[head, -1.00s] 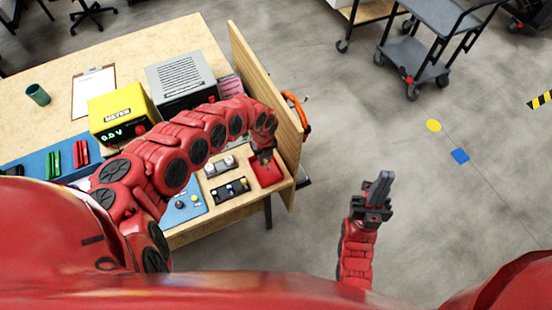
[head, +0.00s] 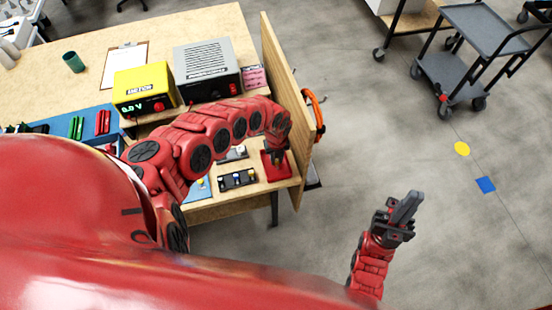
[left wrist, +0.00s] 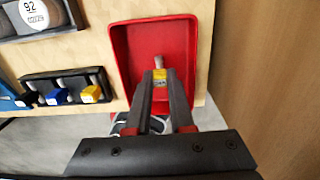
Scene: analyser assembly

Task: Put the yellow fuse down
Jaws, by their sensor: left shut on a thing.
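My left gripper (head: 277,157) is over the red tray (head: 288,175) at the bench's right end. In the left wrist view its fingertips (left wrist: 159,80) are shut on the yellow fuse (left wrist: 159,75), which has a yellow middle and metal ends. The fuse is over the floor of the red tray (left wrist: 122,45); I cannot tell whether it touches the floor. In the head view the fuse is hidden by the gripper. My right gripper (head: 406,207) is empty, away from the bench over open floor, with its fingers together.
A black block (left wrist: 75,75) with blue and yellow parts sits left of the tray. A wooden side panel (head: 283,95) rises close to the tray's right. The yellow meter (head: 145,85) and a grey unit (head: 207,70) stand behind. A grey cart (head: 480,50) stands on the floor.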

